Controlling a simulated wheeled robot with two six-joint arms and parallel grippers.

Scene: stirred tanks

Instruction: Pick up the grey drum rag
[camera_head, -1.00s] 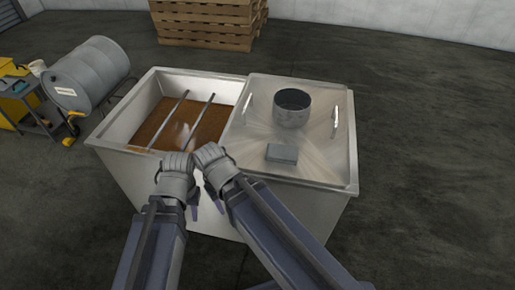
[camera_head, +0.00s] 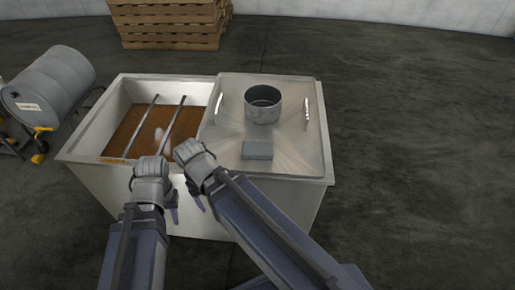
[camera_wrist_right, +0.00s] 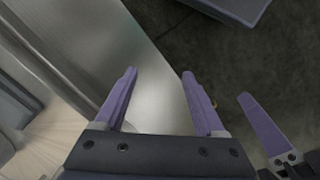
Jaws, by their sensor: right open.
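No cloth can be clearly made out as the grey drum rag. A small flat grey block (camera_head: 257,150) lies on the tank lid, and I cannot tell whether it is folded cloth. My left gripper (camera_head: 172,203) is low in front of the tank's near wall; its jaws are too small to read. My right gripper (camera_head: 197,200) is close beside it, its fingers mostly hidden by the wrist. In the right wrist view the right gripper (camera_wrist_right: 160,74) is open and empty, with the tank wall beyond. One finger of the other gripper shows at the right.
The steel tank (camera_head: 263,205) stands in front of me, its left half open over brown contents with two bars across. Its lid (camera_head: 292,135) carries a round grey collar (camera_head: 262,104) and two handles. A grey drum (camera_head: 55,85) lies at left. Pallets (camera_head: 172,25) stand behind. The right floor is clear.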

